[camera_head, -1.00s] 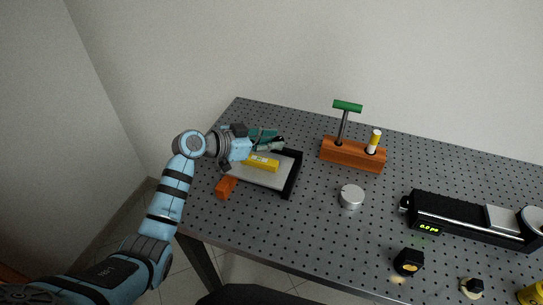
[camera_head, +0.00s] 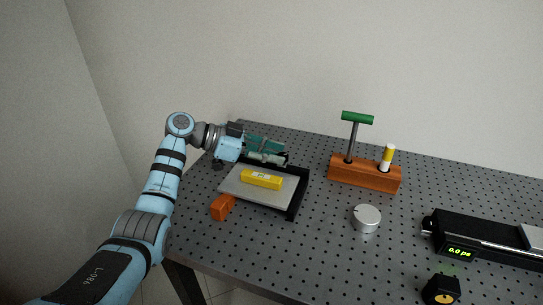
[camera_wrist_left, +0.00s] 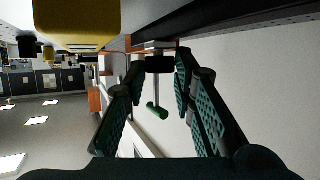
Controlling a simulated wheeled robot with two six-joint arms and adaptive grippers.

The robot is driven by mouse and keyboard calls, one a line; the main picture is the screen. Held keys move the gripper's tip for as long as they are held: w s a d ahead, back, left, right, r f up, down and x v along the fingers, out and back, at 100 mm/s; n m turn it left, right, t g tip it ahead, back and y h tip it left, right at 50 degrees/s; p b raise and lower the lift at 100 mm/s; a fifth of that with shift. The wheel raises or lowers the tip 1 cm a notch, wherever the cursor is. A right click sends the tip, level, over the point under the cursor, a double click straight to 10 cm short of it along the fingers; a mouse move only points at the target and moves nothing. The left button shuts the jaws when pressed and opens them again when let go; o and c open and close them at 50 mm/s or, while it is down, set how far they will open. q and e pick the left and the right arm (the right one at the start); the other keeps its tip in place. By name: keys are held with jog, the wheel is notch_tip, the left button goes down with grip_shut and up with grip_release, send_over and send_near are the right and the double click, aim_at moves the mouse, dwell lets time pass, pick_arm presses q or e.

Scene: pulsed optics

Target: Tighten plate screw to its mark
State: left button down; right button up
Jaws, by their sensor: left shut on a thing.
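A black frame (camera_head: 294,208) holds a light grey plate (camera_head: 236,190) on the perforated table, with a yellow block (camera_head: 262,179) on the plate. My left gripper (camera_head: 276,155) is at the frame's back edge, its teal fingers low and pointing right. In the left wrist view, the fingers (camera_wrist_left: 160,66) are shut on a small black knob (camera_wrist_left: 160,63), which seems to be the plate screw. I cannot make out its mark, and the fingers hide the knob in the head view. My right gripper is not in view.
An orange block (camera_head: 222,207) lies at the frame's front left. A wooden holder (camera_head: 364,174) with a green T-handle tool (camera_head: 357,118) and a yellow-white stick (camera_head: 387,157) stands to the right. A silver cylinder (camera_head: 367,217) and a black device (camera_head: 478,240) stand further right.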

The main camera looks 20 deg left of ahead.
pick_arm(q)
jog(key=shift+f, duration=0.15)
jog(key=c, duration=1.3)
grip_release()
jog(key=shift+c, duration=0.2)
jog(key=v, duration=1.2)
jog(key=shift+r, duration=0.2)
